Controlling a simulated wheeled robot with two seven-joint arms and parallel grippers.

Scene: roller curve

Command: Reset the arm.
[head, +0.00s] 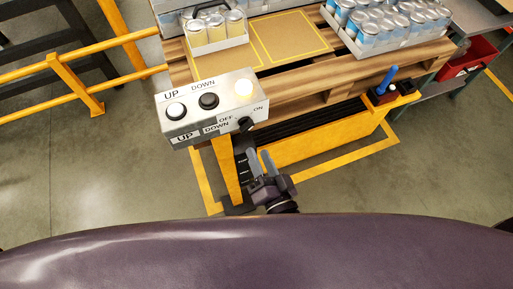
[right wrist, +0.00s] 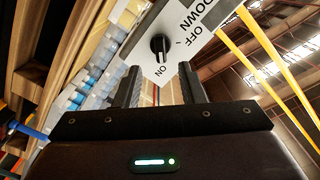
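My right gripper (head: 262,163) is below the control box (head: 210,107) in the head view. Its two fingers stand apart with nothing between them. The box has a white button, a black button and a lit lamp (head: 243,88) on top. A black rotary knob (head: 246,125) with OFF and ON labels sits on its front face. In the right wrist view the gripper's fingers (right wrist: 160,88) are spread, and the knob (right wrist: 159,46) shows beyond them, apart from the fingertips. The knob's pointer is toward ON. My left gripper is not in view.
A wooden pallet (head: 300,75) behind the box bears cardboard sheets and trays of cans (head: 390,25). A yellow lift frame (head: 315,140) is below it. Yellow railings (head: 75,85) stand at left, a red bin (head: 470,60) at right. Grey floor is clear at front left.

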